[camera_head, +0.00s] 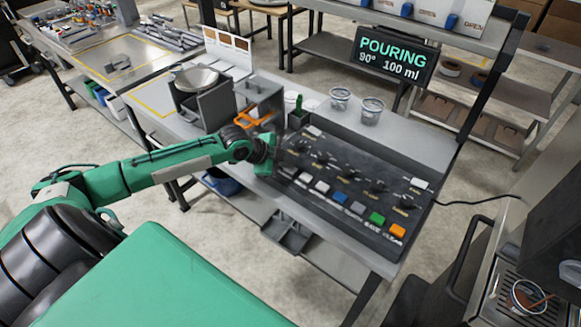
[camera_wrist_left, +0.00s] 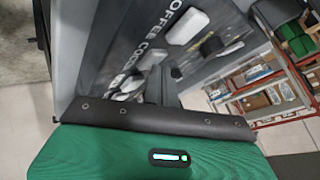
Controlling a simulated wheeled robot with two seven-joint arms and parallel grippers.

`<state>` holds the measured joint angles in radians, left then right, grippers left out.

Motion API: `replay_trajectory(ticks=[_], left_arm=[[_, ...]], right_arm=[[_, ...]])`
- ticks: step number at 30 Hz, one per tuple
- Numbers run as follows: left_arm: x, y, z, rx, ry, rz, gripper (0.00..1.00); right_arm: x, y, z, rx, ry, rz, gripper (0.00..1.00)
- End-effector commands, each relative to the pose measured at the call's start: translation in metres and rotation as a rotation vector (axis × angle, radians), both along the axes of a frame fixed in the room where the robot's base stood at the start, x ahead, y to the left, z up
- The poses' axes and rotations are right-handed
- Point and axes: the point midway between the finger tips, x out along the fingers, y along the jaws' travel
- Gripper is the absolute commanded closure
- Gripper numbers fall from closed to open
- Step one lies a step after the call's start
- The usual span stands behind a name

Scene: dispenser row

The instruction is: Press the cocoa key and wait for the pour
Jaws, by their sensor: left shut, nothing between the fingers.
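The black control panel (camera_head: 350,180) lies on the bench with knobs and a row of keys along its front. In the left wrist view, a white key (camera_wrist_left: 152,58) sits beside the COCOA lettering, with another white key (camera_wrist_left: 188,27) by COFFEE. My left gripper (camera_head: 277,152) is shut and empty over the panel's left end. Its body hides part of the panel, and I cannot tell whether a fingertip touches a key. The dark display (camera_head: 395,58) reads POURING, 90°, 100 ml. My right gripper is not in view.
Two clear cups (camera_head: 340,98) stand on the ledge behind the panel. A balance-like device with a round pan (camera_head: 195,78) and an orange-handled item (camera_head: 252,119) stand left of the panel. A dark post rises at the panel's right. A coffee machine (camera_head: 530,290) is at lower right.

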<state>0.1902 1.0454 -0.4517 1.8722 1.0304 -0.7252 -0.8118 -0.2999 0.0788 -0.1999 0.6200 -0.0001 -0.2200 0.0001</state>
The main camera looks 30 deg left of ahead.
Motion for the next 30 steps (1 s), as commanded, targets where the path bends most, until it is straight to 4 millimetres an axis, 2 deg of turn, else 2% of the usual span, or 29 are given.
replay_trajectory(ticks=[12, 23, 30], left_arm=[[0.0, 0.0, 0.018, 0.0, 0.001, -0.001, 1.0], [0.0, 0.0, 0.019, 0.0, 0.0, 0.0, 1.0], [0.0, 0.0, 0.039, 0.001, 0.0, -0.001, 1.0]], right_arm=[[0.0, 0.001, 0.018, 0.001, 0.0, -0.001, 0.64], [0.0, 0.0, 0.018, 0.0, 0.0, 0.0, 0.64], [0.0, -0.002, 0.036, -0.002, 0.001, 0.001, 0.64]])
